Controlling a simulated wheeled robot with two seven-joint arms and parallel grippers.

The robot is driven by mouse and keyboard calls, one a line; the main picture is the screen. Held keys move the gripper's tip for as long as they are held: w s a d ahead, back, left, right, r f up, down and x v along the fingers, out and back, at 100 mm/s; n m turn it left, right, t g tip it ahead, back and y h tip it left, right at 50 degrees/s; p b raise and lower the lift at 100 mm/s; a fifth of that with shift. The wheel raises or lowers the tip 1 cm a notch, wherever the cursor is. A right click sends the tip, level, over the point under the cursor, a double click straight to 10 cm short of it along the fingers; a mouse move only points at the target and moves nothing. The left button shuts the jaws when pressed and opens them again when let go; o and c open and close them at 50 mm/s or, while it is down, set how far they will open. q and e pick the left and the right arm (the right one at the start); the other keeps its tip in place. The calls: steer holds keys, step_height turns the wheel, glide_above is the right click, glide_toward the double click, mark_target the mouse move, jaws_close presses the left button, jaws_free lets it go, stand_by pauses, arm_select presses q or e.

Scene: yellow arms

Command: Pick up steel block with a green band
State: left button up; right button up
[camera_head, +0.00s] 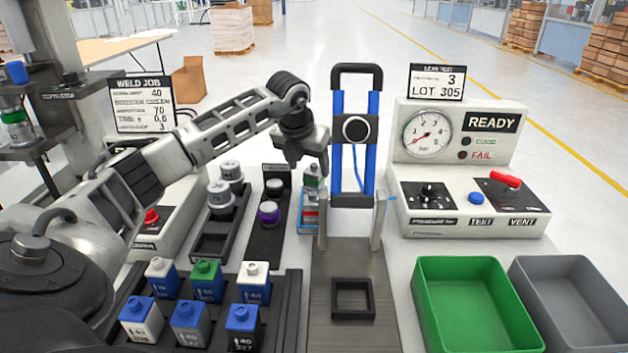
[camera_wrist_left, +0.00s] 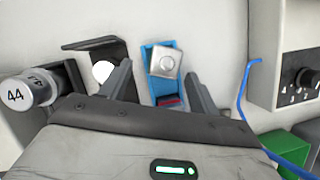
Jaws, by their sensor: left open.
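A steel block with a green band (camera_head: 313,181) stands upright in a small blue holder (camera_head: 303,216), left of the tall blue-and-black frame. My left gripper (camera_head: 308,164) is just above it, pointing down, and hides part of its top. The green band is not visible there. My right gripper is not in view.
A rack of blue, white and green-topped blocks (camera_head: 206,270) is at front left. Round parts stand on dark trays (camera_head: 266,240) left of the holder. A test panel (camera_head: 462,170), a green bin (camera_head: 470,345) and a grey bin (camera_head: 535,300) are at right.

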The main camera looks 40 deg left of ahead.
mark_target(312, 172)
arm_select(q)
steer(key=x, duration=0.4)
steer(key=shift+w+d+f+p, duration=0.1)
steer(key=shift+d+f+p, duration=0.15)
steer(key=shift+f+p, duration=0.1)
steer(key=shift+r, duration=0.1)
steer(key=shift+c, duration=0.3)
steer(key=shift+r, duration=0.1)
jaws_close()
